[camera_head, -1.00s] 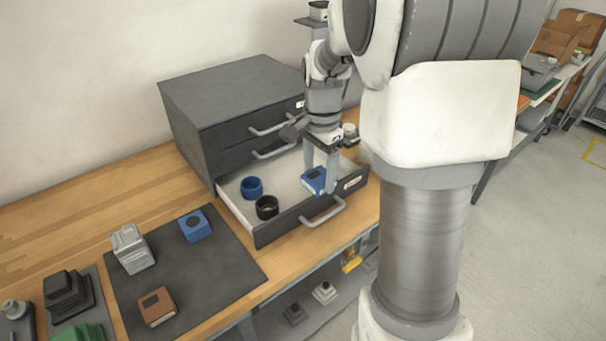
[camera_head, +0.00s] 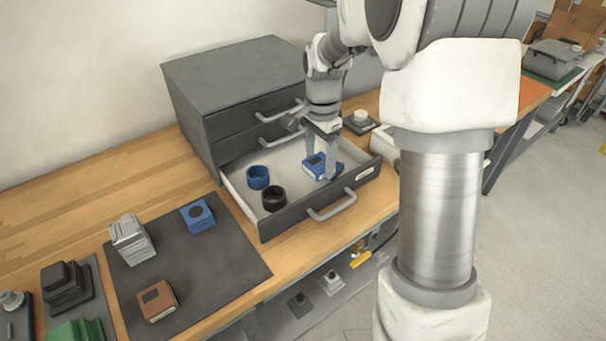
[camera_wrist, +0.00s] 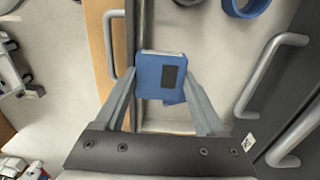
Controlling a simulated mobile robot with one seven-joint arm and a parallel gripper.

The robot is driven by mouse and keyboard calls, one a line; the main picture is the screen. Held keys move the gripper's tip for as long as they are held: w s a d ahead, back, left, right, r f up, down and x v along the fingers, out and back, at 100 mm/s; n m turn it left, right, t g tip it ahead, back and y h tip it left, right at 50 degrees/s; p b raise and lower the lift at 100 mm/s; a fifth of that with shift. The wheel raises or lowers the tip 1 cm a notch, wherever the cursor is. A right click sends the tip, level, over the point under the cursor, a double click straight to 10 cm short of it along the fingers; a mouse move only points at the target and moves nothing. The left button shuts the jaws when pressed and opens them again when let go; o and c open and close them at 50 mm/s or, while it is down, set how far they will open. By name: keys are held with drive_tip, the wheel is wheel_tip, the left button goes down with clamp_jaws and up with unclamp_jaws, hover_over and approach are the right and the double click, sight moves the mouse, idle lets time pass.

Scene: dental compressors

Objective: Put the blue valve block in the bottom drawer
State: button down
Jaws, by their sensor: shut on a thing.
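The blue valve block (camera_head: 317,165), with a dark square on its face, is held between the fingers of my gripper (camera_head: 323,172). It shows between the fingertips in the wrist view (camera_wrist: 155,78). The block is inside the outline of the open bottom drawer (camera_head: 287,222), near its right side. I cannot tell whether it touches the drawer floor. A blue ring (camera_head: 258,177) and a black ring (camera_head: 273,198) lie in the drawer to the left of the block.
Two shut drawers (camera_head: 250,118) sit above the open one. A dark mat (camera_head: 215,262) on the bench holds another blue block (camera_head: 197,217) with a round dark top, a reddish-brown block (camera_head: 157,301) and a grey finned part (camera_head: 131,240). The drawer's front handle (camera_head: 333,208) sticks out.

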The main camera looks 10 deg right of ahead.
sight(303, 185)
drive_tip(key=w+a+f, duration=0.2)
drive_tip(key=a, duration=0.1)
drive_tip(key=shift+w+f, duration=0.3)
drive_tip(key=shift+f+b, duration=0.4)
drive_tip(key=shift+f, duration=1.5)
drive_tip(key=shift+f, duration=0.2)
unclamp_jaws()
drive_tip(key=shift+r, duration=0.1)
